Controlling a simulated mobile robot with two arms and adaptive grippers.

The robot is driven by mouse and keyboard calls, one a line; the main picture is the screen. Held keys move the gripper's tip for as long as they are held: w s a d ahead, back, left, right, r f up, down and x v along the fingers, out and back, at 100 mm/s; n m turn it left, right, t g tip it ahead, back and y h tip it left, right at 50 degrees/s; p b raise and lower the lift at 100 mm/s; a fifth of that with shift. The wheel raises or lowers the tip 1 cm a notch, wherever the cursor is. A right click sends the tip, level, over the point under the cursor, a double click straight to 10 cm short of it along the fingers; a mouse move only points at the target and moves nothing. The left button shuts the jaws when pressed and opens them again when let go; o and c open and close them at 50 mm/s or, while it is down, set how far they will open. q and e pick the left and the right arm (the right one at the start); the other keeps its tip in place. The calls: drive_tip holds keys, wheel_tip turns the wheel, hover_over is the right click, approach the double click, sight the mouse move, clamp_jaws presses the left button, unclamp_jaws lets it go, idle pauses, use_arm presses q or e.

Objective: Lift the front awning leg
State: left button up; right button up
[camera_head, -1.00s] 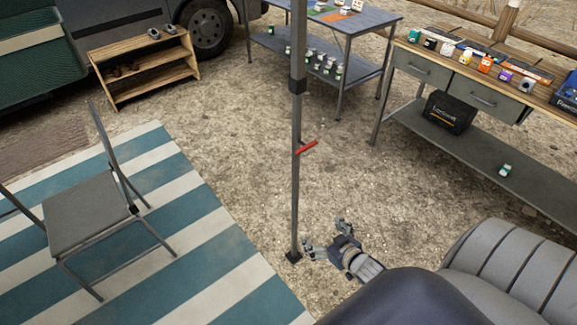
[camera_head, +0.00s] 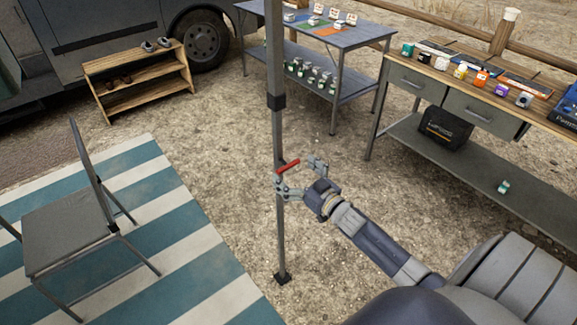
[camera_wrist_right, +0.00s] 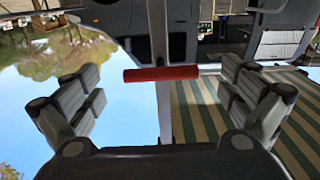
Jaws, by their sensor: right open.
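The front awning leg (camera_head: 279,130) is a grey upright pole with a dark collar and a foot plate on the gravel. My left gripper is not in view.
A folding chair (camera_head: 70,232) stands on a striped mat (camera_head: 185,255) at the left. A grey table (camera_head: 345,38) and a workbench (camera_head: 425,85) stand behind and to the right. A low shoe rack (camera_head: 135,82) is at the back left. Gravel around the leg is clear.

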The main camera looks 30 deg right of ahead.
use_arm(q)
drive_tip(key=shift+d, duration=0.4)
use_arm(e)
drive_tip(key=shift+w+a, duration=0.15)
drive_tip(key=shift+w, duration=1.1)
